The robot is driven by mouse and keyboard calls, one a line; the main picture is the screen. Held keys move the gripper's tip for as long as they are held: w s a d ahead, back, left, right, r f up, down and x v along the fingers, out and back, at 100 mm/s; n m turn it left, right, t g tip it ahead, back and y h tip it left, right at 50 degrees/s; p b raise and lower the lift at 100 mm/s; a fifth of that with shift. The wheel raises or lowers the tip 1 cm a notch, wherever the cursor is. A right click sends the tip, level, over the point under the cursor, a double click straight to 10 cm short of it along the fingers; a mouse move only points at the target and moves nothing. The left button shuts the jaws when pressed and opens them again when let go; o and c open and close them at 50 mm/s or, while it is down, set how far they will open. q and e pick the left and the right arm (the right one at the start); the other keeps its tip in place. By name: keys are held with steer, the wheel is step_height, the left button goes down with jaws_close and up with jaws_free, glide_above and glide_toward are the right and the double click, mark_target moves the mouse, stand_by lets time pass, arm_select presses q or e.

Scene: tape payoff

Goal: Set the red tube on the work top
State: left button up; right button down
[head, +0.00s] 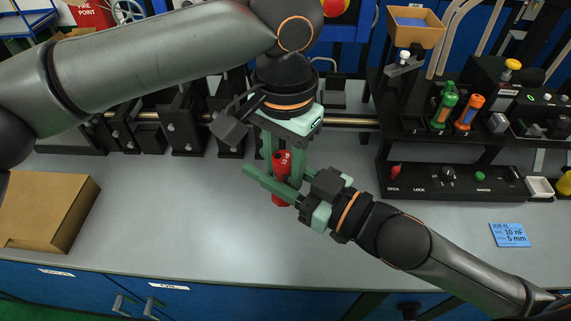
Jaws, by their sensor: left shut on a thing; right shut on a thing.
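The red tube (281,160) is near the middle of the head view, roughly upright, with pale marks near its top. My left gripper (283,181) points down from above and is shut on the tube, with its green fingers on either side. My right gripper (284,174) reaches in from the right and is also shut on the tube. The fingers hide the tube's middle; its red lower end shows below them. The grey work top (170,215) lies beneath. I cannot tell whether the tube's lower end touches it.
A black stand at the right holds a green tube (443,107) and an orange tube (468,112). A blue note (510,235) lies at the front right.

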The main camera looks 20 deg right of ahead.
arm_select(q)
steer(key=shift+s+d, duration=0.1)
steer(key=shift+s, duration=0.05)
jaws_close()
arm_select(e)
steer(key=shift+c, duration=2.2)
jaws_free()
